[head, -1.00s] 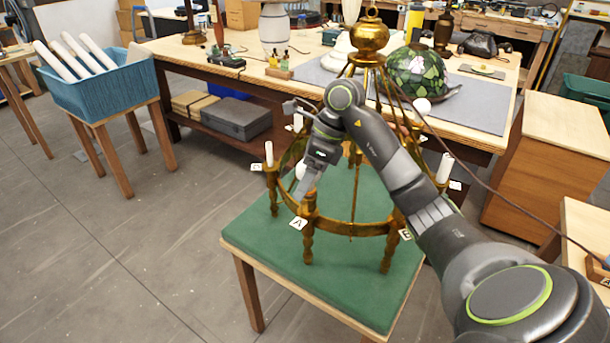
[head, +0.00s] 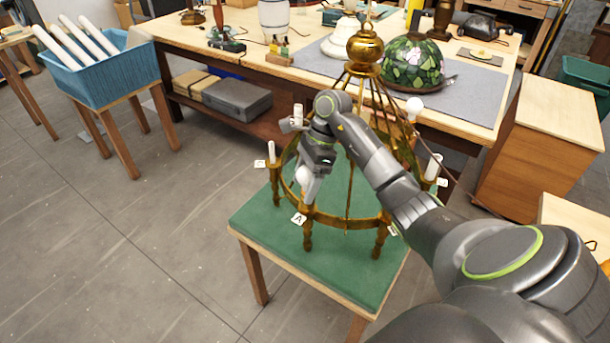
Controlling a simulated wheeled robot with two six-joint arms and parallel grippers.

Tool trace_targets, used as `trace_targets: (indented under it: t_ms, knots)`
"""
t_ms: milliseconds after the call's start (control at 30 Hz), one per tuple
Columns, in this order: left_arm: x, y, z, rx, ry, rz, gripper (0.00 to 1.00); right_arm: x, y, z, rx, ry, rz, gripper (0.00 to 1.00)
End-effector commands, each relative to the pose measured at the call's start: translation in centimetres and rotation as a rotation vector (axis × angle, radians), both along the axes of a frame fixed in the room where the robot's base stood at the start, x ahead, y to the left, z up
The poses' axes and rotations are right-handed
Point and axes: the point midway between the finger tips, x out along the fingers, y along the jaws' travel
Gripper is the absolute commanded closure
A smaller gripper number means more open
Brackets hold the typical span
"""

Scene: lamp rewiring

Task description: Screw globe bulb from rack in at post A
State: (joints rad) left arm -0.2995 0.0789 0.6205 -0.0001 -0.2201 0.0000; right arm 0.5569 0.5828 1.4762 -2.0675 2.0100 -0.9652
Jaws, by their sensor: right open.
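The brass ring chandelier (head: 346,222) stands on a green-topped table. Post A is on its near left side, marked by the white card "A" (head: 299,219). A white rounded shape that looks like the globe bulb (head: 308,187) is just above post A, partly hidden by my right gripper. My right gripper (head: 311,180) points down over post A with its fingers open around or beside this white shape. I cannot tell whether the bulb is seated in the post. My left gripper is not in view, and I see no bulb rack.
Another white globe (head: 414,104) shows at the chandelier's far right. White candle sleeves stand on other posts, one at the left (head: 271,151). The brass stem and chains rise close to my right forearm. A workbench with a green glass shade (head: 412,62) stands behind.

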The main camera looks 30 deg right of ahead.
Motion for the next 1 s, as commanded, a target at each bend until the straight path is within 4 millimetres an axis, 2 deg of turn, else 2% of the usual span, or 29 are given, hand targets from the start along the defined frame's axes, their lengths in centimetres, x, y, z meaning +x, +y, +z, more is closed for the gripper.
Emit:
trace_targets:
  t_ms: [100,467,633,1000]
  knots:
    - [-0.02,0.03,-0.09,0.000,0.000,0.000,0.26,0.00,0.00,-0.07,0.000,0.000,-0.001,0.31]
    - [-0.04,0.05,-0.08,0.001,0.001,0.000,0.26,0.02,-0.01,0.01,-0.001,-0.001,-0.002,0.78]
    - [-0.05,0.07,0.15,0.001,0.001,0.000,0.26,0.04,-0.08,0.08,-0.002,-0.002,-0.086,0.80]
    - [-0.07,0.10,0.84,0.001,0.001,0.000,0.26,0.42,-0.14,0.08,-0.002,-0.005,-0.528,0.80]
